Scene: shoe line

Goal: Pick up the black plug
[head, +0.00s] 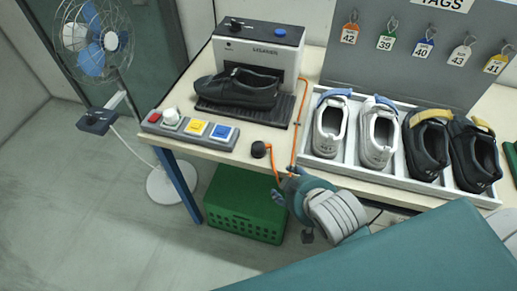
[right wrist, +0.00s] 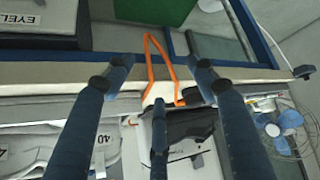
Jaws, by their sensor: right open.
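The black plug (head: 259,149) lies on the table near its front edge, in front of the machine. An orange cord (head: 272,165) runs from it, dips over the table edge and comes back up toward the machine; the cord's loop also shows in the right wrist view (right wrist: 150,62). My right gripper (head: 287,188) is open and empty at the front edge, to the right of and nearer than the plug. Its fingers spread around the cord area in the right wrist view (right wrist: 160,100). My left gripper is not in view.
A machine (head: 258,50) with a black shoe (head: 238,88) stands behind the plug. A button panel (head: 190,129) is left of it. A white tray (head: 345,172) of shoes is on the right. A green crate (head: 245,204) stands below; a fan (head: 95,38) is at left.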

